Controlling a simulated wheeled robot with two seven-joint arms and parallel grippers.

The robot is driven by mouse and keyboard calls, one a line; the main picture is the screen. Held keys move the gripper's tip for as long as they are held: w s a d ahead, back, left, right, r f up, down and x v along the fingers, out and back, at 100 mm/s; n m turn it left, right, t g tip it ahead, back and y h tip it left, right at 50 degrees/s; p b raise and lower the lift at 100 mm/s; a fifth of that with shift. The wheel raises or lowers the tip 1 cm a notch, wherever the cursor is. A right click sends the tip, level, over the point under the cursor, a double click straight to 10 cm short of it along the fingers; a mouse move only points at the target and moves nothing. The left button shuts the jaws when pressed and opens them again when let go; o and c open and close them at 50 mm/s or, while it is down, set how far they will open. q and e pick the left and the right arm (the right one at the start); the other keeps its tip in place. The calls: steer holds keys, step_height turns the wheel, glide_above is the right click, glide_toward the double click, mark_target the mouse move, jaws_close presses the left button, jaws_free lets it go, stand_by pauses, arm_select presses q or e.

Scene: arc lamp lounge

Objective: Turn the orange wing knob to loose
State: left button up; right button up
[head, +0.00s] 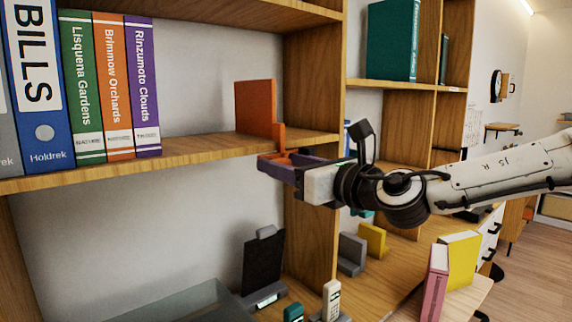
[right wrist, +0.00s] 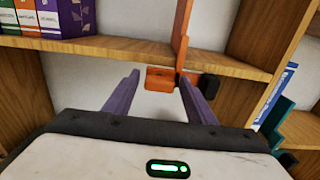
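An orange upright plate (head: 256,106) stands on the wooden shelf at its front edge. Below the shelf edge hangs an orange block, seemingly the wing knob (right wrist: 160,78), attached near the plate's lower end. My right gripper (right wrist: 159,76) has two purple fingers, spread apart, with the orange block between their tips. Gaps show on both sides, so contact is not visible. In the head view the right gripper (head: 283,160) comes in from the right, just below the shelf edge, and its fingers partly hide the knob. My left gripper is not in view.
Several binders (head: 112,85) stand on the shelf at left. A dark block (right wrist: 209,86) sits right of the knob, under the shelf. A wooden upright panel (head: 312,85) is close behind the gripper. Below are a phone (head: 331,300) and a dark stand (head: 263,265).

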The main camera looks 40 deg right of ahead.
steer(key=c, duration=0.8)
steer(key=shift+m, duration=0.4)
steer(key=m+b, duration=0.1)
steer(key=m, duration=0.4)
steer(key=m+b, duration=0.2)
steer(key=m, duration=0.4)
steer(key=m+b, duration=0.1)
steer(key=m, duration=0.4)
steer(key=shift+d+f+m, duration=0.25)
steer(key=shift+f+m, duration=0.05)
steer(key=shift+m, duration=0.4)
steer(key=o, duration=1.1)
steer(key=shift+c, duration=0.2)
